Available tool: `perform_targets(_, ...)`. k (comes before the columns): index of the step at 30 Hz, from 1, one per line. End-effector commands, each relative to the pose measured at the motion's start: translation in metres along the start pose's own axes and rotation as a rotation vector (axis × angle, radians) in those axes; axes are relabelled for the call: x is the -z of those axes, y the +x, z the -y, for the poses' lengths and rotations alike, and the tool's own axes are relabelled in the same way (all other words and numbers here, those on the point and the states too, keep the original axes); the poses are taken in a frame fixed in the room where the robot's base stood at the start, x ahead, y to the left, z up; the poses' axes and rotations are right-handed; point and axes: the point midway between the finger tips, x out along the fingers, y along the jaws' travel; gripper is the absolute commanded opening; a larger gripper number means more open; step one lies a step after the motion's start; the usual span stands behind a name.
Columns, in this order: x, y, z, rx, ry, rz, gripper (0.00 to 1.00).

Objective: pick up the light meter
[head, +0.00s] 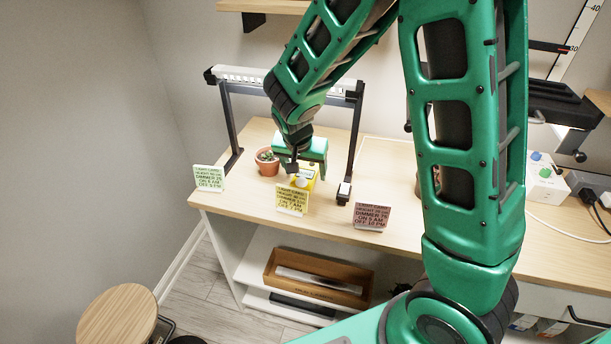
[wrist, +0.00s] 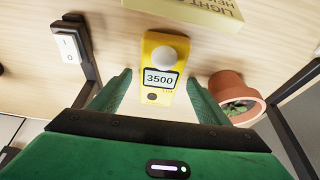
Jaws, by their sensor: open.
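The light meter (wrist: 162,75) is yellow, with a white dome and a display reading 3500. It lies on the wooden bench top. In the wrist view it sits between the two green fingers of my gripper (wrist: 158,92), with a gap on each side. In the head view the light meter (head: 305,178) shows only in part, below and beside my gripper (head: 292,168). My gripper is open and holds nothing.
A potted succulent (head: 267,161) stands close to the left of my gripper. A yellow card (head: 292,200) stands in front of the meter, with a green card (head: 209,178) and a pink card (head: 371,215) to either side. A lamp frame (head: 228,125) arches over this spot.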

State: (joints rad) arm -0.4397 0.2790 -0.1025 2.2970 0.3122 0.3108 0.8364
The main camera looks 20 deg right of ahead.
Motion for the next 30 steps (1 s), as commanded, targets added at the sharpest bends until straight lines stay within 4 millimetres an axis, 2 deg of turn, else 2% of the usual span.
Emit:
perform_targets(7,0.0,0.002,0.0,0.0,0.0,0.0,0.7)
perform_targets(8,0.0,0.002,0.0,0.0,0.0,0.0,0.68)
perform_targets(13,0.0,0.002,0.0,0.0,0.0,0.0,0.27)
perform_targets(15,0.0,0.002,0.0,0.0,0.001,-0.001,0.18)
perform_targets(25,0.001,-0.001,-0.001,0.0,0.002,-0.001,0.18)
perform_targets(30,0.005,-0.012,-0.003,0.001,0.005,-0.002,0.18)
